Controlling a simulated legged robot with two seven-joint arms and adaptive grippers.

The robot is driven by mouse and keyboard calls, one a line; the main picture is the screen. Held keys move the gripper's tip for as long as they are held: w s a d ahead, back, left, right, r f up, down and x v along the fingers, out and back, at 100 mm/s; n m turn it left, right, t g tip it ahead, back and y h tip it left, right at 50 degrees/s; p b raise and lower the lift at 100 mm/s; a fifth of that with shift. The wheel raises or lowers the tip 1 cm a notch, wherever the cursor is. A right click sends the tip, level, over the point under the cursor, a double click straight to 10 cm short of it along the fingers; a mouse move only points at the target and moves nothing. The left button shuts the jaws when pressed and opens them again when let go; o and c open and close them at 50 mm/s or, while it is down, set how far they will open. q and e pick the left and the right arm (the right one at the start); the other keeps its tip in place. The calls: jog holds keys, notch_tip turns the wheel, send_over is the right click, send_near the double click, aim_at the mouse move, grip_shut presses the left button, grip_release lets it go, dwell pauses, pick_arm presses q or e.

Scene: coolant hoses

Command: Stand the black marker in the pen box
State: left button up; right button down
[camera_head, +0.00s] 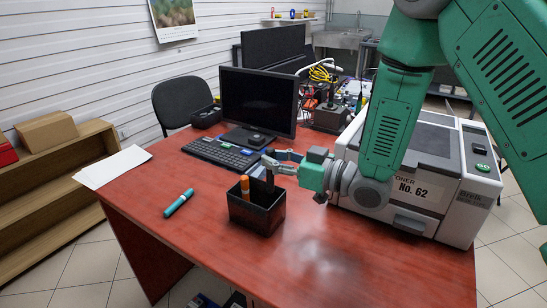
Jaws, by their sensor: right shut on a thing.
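The pen box (257,219) is a black open-topped box on the red-brown desk. An orange marker (245,186) stands in its left side. My right gripper (270,163) comes in from the right, just above the box's back part. It is shut on the black marker (269,177), which shows as a dark upright shape below the fingers, over the box opening. Its lower end is lost against the dark box, so I cannot tell whether it touches the bottom. My left gripper is not in view.
A teal marker (178,203) lies on the desk (350,265) left of the box. A keyboard (222,153) and monitor (258,100) stand behind it. A large grey printer (420,180) stands close on the right, beside my arm. White paper (113,167) lies at the left edge. The front desk area is clear.

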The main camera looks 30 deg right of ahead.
aim_at(273, 182)
jog(key=shift+a+f+b, duration=0.35)
jog(key=shift+f+b, duration=0.1)
jog(key=shift+f, duration=0.3)
jog(key=shift+a+f+b, duration=0.15)
jog(key=shift+f+b, duration=0.3)
jog(key=shift+f, duration=0.2)
jog(key=shift+d+f+b, duration=0.2)
jog(key=shift+f+b, duration=0.35)
jog(key=shift+f, duration=0.35)
jog(key=shift+d+f+b, duration=0.15)
jog(key=shift+f+b, duration=0.4)
jog(key=shift+f, duration=0.3)
jog(key=shift+a, duration=0.1)
jog(key=shift+a, duration=0.1)
jog(key=c, duration=1.4)
grip_release()
jog(key=shift+c, duration=0.2)
jog(key=shift+r, duration=0.1)
